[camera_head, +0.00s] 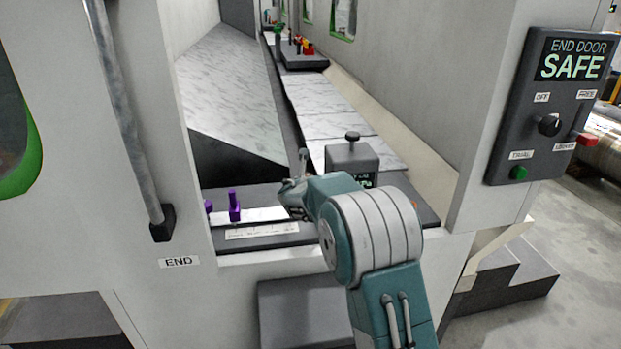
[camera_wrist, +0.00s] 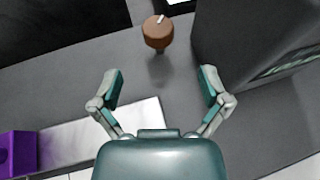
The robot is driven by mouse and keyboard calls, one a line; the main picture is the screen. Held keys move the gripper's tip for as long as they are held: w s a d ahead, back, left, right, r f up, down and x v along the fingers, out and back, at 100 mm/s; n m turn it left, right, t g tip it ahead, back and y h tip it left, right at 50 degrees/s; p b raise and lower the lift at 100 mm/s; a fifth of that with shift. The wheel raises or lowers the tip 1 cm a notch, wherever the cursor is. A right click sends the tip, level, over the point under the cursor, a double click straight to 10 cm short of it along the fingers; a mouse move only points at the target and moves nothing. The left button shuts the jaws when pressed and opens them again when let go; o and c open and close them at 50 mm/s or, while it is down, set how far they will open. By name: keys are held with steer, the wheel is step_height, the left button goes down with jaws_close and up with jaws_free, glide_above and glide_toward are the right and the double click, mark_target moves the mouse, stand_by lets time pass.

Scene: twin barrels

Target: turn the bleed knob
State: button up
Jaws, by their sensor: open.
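A brown round knob (camera_wrist: 158,32) with a white mark on its top stands on the grey deck in the wrist view, and I take it for the bleed knob. My gripper (camera_wrist: 161,80) is open and empty, with its two fingers spread to either side. The knob lies beyond the fingertips, roughly on the line between them and apart from both. In the head view my gripper (camera_head: 293,190) is over the near end of the deck. I cannot make out the brown knob there; my arm and gripper may hide it.
A dark box (camera_head: 352,158) with a knob on top stands close to the right of my gripper. Purple pegs (camera_head: 235,206) stand to the left beside a white strip. White walls flank the opening. A control panel (camera_head: 552,110) reading "END DOOR SAFE" is at right.

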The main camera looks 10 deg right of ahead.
mark_target(307, 176)
steer(key=x, duration=0.9)
steer(key=shift+w+f, duration=0.15)
steer(key=shift+w, duration=0.1)
steer(key=shift+w+f, duration=0.2)
steer(key=shift+w, duration=0.35)
steer(key=shift+c, duration=0.3)
steer(key=c, duration=1.1)
